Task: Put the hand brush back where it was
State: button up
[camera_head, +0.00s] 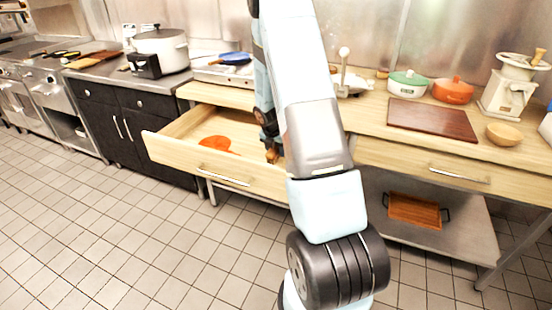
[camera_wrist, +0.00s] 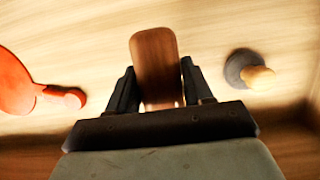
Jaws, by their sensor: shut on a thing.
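The hand brush appears as a brown wooden piece (camera_wrist: 154,55) between my gripper's fingers in the wrist view; its bristles do not show. My gripper (camera_wrist: 158,88) is shut on it. In the head view my gripper (camera_head: 270,148) reaches down into the open wooden drawer (camera_head: 168,150), near its right side. Only a small brown bit of the brush shows there. Whether the brush touches the drawer floor I cannot tell.
An orange, round-headed utensil (camera_head: 217,143) lies in the drawer, left of my gripper; it also shows in the wrist view (camera_wrist: 14,83). A dark round thing with a light wooden knob (camera_wrist: 248,71) lies to the right there. A cutting board (camera_head: 432,120) is on the counter.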

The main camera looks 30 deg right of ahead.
jog(key=shift+f, duration=2)
jog(key=o, duration=1.2)
